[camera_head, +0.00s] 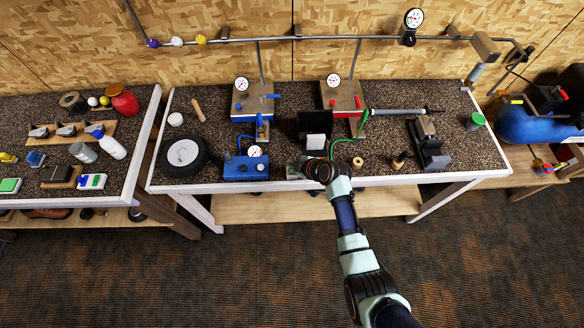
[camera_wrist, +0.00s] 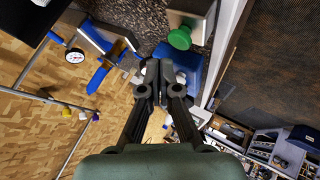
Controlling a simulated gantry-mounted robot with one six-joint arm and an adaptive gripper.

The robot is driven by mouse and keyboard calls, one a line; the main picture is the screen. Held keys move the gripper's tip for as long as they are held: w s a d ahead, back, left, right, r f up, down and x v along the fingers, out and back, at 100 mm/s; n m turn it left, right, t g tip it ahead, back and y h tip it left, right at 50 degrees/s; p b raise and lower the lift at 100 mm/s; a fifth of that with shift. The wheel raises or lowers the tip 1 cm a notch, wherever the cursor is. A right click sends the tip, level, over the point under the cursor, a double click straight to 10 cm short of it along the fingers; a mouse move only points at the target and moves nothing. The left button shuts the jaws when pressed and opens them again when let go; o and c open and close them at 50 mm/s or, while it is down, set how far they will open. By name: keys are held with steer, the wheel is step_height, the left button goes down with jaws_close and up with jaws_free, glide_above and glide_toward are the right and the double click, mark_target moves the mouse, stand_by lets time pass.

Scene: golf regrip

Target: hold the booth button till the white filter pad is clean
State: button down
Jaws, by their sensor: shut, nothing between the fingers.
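The dark booth (camera_head: 309,120) stands mid-bench in the head view, with the white filter pad (camera_head: 316,142) at its front. The pad looks mostly white; any fine dirt is too small to tell. The booth button is a green round knob (camera_wrist: 180,38) on a pale box (camera_wrist: 196,14) in the wrist view. The box (camera_head: 293,172) also shows at the bench's front edge in the head view, partly hidden by my arm. My gripper (camera_wrist: 158,68) is shut and empty, its tips appearing near the button but apart from it in the picture. I cannot tell the depth gap.
A blue gauge box (camera_head: 246,168) stands just left of the button box. A green hose (camera_head: 345,141) curves right of the booth. A dark clamp block (camera_head: 428,142) and a green-capped jar (camera_head: 475,121) stand further right. A black wheel (camera_head: 184,156) lies left.

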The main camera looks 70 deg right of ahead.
steer(key=shift+r+p, duration=1.35)
steer(key=shift+r, duration=0.85)
